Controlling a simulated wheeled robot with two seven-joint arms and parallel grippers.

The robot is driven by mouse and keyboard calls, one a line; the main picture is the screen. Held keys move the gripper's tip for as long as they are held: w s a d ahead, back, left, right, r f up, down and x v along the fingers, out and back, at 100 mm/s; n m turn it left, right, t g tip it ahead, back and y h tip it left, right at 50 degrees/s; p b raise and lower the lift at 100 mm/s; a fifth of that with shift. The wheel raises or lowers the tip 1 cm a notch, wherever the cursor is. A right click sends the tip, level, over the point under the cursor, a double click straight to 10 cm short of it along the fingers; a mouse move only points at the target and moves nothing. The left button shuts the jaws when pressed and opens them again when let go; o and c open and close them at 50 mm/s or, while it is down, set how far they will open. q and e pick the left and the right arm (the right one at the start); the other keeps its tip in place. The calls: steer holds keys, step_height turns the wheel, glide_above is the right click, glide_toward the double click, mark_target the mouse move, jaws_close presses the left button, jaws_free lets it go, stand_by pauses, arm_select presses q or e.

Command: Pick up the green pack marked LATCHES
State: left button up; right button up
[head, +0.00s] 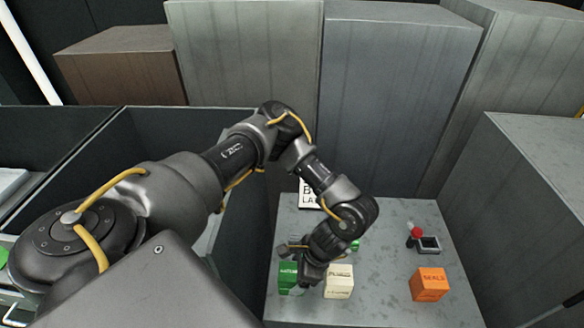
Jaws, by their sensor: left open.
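The green pack (289,280) stands on the grey surface near its left edge; its printed word is too small to read surely, and its top is partly covered by my gripper. My left gripper (296,258) hangs just above and beside the green pack, its fingers apart. I cannot tell whether it touches the pack. My left arm reaches in from the left and hides part of the surface behind. My right gripper is not in view.
A cream pack (339,282) stands close to the right of the green one. An orange pack marked SEALS (429,284) is farther right. A small dark square frame (429,244) with a red ball (416,232) lies behind it. Tall grey boxes (395,90) stand at the back.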

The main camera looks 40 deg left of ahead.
arm_select(q)
steer(key=x, duration=0.4)
steer(key=shift+s+a+f, duration=0.15)
steer(key=shift+a+f, duration=0.1)
steer(key=shift+a, duration=0.1)
steer(key=shift+d, duration=0.1)
steer(key=c, duration=1.2)
